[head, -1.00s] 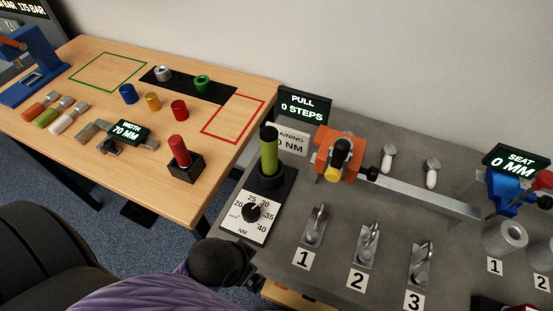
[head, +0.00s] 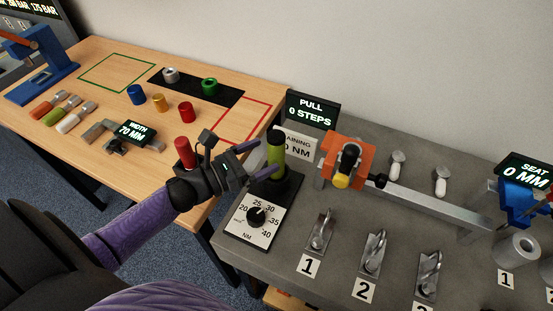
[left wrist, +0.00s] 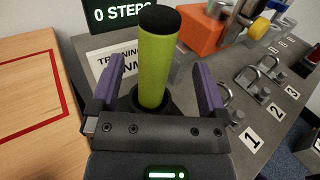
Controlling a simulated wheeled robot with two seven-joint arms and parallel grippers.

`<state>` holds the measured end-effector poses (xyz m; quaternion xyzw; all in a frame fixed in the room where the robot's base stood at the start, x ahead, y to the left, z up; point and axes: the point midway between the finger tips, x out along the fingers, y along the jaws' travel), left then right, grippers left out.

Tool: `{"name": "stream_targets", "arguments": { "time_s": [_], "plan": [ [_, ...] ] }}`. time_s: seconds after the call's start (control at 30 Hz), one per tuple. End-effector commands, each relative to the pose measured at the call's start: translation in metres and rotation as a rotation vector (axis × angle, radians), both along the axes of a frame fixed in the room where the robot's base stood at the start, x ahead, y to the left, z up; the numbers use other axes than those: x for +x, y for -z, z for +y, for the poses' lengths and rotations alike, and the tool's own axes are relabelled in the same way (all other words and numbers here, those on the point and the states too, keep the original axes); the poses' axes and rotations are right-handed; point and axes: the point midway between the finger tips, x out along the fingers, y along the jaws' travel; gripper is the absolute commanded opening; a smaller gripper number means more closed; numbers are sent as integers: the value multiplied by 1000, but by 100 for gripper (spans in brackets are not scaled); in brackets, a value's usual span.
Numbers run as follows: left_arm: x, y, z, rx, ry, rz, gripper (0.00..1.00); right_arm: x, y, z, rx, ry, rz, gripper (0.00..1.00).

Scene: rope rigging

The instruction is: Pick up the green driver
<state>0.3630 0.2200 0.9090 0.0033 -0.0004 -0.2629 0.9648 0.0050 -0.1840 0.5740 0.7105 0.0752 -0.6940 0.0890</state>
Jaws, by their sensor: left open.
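The green driver (head: 277,165) stands upright in a black holder (head: 287,186) behind the torque dial on the grey bench. It has a green grip and a black top, and its lower end is hidden in the holder. My left gripper (head: 268,160) is open at the driver, coming in from the left. In the left wrist view the driver (left wrist: 154,68) stands between the two purple fingers (left wrist: 153,88), with a gap visible on each side. My right gripper is not in view.
A dial plate (head: 257,220) lies in front of the holder. A "PULL 0 STEPS" display (head: 311,110) stands behind it. An orange clamp block (head: 347,155) is to the right. A red-handled tool (head: 184,151) stands on the wooden table to the left.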

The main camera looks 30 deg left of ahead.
Motion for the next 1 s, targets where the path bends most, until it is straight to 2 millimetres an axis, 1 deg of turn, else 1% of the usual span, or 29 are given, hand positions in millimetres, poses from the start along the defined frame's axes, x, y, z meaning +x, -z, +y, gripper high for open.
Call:
{"name": "stream_targets", "arguments": {
  "time_s": [0.07,0.2,0.3,0.4,0.57,0.6,0.77,0.8,0.87,0.9,0.97,1.0],
  "plan": [
    [10,0,-5,-1,1,-2,96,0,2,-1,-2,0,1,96],
    [38,1,-16,-2,0,-1,96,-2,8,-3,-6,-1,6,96],
    [51,1,-24,-4,-1,0,96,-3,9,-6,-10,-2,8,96],
    [55,0,-27,-5,-1,2,96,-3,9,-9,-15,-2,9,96],
    [55,0,-27,-5,-2,3,96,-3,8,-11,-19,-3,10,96],
    [55,0,-27,-5,-2,3,87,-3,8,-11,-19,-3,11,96],
    [55,0,-27,-6,-2,4,54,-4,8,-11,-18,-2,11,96],
    [55,0,-27,-6,-2,4,45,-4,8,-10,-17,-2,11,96],
    [55,0,-27,-6,-2,4,32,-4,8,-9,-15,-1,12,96],
    [55,0,-27,-6,-2,4,24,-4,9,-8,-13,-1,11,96],
    [55,0,-27,-6,-2,4,11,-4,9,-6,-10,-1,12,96],
    [55,0,-27,-6,-2,4,3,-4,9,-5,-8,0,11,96]
  ]
}}
